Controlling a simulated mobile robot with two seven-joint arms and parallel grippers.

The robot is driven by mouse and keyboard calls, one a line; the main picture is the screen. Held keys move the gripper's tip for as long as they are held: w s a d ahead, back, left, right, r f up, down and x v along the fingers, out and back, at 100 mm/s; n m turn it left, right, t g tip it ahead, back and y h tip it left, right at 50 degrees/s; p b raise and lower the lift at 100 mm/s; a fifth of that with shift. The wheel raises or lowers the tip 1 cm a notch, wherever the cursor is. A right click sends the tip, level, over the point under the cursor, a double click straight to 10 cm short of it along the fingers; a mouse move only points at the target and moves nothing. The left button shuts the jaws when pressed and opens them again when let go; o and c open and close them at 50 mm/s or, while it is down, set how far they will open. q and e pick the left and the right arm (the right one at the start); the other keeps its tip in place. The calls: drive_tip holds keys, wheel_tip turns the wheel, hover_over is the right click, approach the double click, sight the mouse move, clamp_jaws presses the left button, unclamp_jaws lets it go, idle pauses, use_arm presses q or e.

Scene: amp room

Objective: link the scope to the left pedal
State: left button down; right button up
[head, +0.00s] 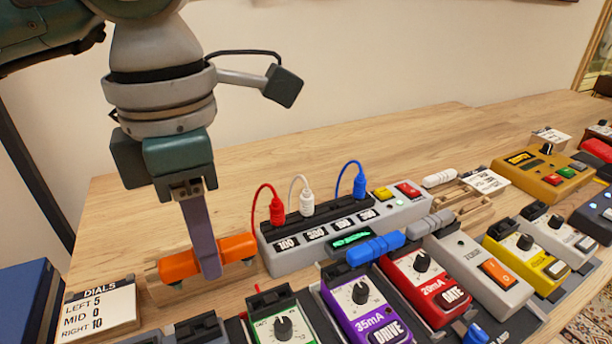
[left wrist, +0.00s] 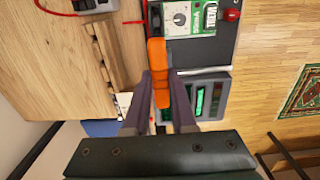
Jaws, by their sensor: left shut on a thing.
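My left gripper (head: 209,272) is shut on an orange link (head: 180,265), a short bar with plug ends pointing down. The link is held level above the table, left of the power box. It also shows between the fingers in the left wrist view (left wrist: 158,52). The leftmost pedal, green and white with a black knob (head: 283,327), is at the bottom of the head view, and in the left wrist view (left wrist: 180,18). A grey unit with green lit screens (left wrist: 222,88), likely the scope, is right of the fingers in the left wrist view. My right gripper is out of view.
A grey power box (head: 390,208) has red, white and blue cables. A blue link (head: 375,247) and a grey link (head: 430,222) lie near more pedals, including a purple one (head: 360,305). A dials card (head: 100,310) stands at left. Bare table lies behind.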

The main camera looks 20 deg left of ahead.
use_arm(q)
drive_tip(key=shift+w+f+b, duration=0.15)
drive_tip(key=shift+f+b, duration=0.45)
drive_tip(key=shift+f, duration=0.3)
drive_tip(key=shift+f+b, duration=2.15)
drive_tip(key=shift+f, duration=0.45)
drive_tip(key=shift+f+b, duration=0.25)
drive_tip(key=shift+b, duration=0.25)
drive_tip(key=shift+f+b, duration=0.3)
drive_tip(key=shift+f, duration=0.05)
drive_tip(key=shift+f+b, duration=0.4)
drive_tip(key=shift+b, duration=0.15)
